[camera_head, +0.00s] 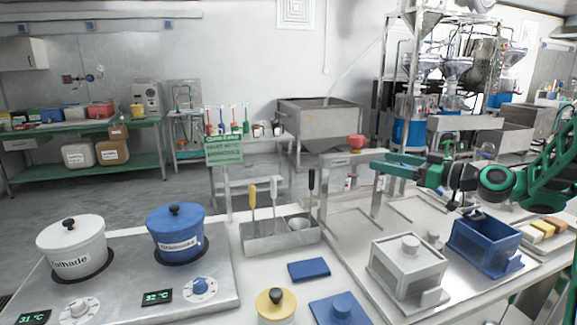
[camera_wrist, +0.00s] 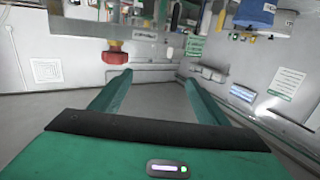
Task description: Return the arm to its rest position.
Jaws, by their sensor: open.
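My gripper (camera_head: 376,166) is at the end of my green arm, which reaches in from the right above the worktop. It points left and is raised above the blue and grey boxes. In the wrist view its two green fingers (camera_wrist: 159,78) stand apart with nothing between them. No object hangs from it.
Below my arm are a grey lidded box (camera_head: 408,266) and an open blue box (camera_head: 485,246). A utensil holder (camera_head: 281,236) with upright tools stands left of them. White (camera_head: 72,247) and blue (camera_head: 175,232) pots sit on the hotplate (camera_head: 215,287). Air left of my gripper looks free.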

